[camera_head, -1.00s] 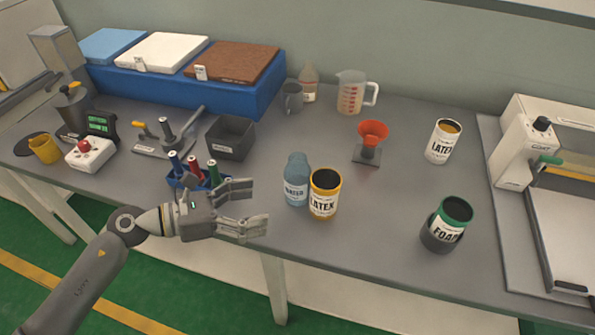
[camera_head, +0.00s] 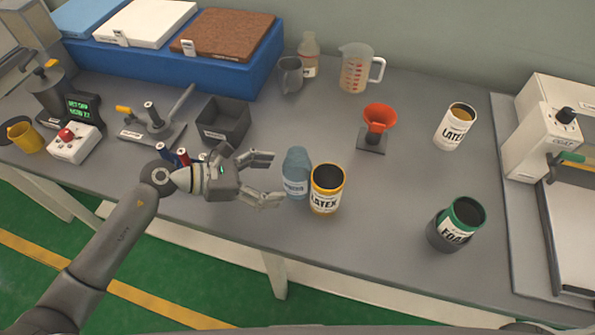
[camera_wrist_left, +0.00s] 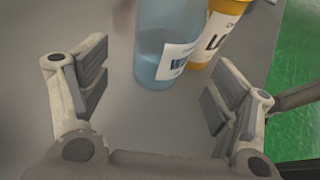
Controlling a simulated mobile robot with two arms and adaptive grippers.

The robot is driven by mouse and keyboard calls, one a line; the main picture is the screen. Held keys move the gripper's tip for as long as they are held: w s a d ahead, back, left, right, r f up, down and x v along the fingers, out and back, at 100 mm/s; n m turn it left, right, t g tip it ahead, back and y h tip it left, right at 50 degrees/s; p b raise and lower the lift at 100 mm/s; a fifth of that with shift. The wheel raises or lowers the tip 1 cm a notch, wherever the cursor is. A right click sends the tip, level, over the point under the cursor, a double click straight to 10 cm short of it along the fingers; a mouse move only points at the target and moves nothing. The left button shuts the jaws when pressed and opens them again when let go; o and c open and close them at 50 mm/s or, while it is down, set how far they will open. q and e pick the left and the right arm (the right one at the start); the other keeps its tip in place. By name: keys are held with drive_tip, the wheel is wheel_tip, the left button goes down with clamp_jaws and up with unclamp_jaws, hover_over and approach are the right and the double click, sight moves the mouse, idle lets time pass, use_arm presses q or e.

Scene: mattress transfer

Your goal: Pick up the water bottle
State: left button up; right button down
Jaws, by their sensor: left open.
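The water bottle (camera_head: 296,174) is translucent blue with a white label and stands upright on the grey table. My left gripper (camera_head: 270,178) is open and empty, just left of the bottle, with its fingers pointing at it. In the left wrist view the bottle (camera_wrist_left: 166,40) stands ahead of the gap between the open fingers (camera_wrist_left: 155,88), its top cut off by the frame. A yellow latex can (camera_head: 326,190) stands close against the bottle's right side; it also shows in the wrist view (camera_wrist_left: 222,30). My right gripper is not in view.
A black bin (camera_head: 222,120) is behind my left gripper. The table between the funnel and foam can is clear.

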sight(291, 178)
use_arm(q)
drive_tip(key=d, duration=0.1)
drive_tip(key=d+p, duration=0.2)
drive_tip(key=shift+w+d+f, duration=0.3)
drive_tip(key=shift+w+d, duration=0.05)
drive_tip(key=shift+w, duration=0.05)
drive_tip(key=shift+w+d+f, duration=0.15)
drive_tip(key=shift+d+f, duration=0.2)
drive_tip(key=shift+d, duration=0.15)
drive_tip(key=c, duration=1.2)
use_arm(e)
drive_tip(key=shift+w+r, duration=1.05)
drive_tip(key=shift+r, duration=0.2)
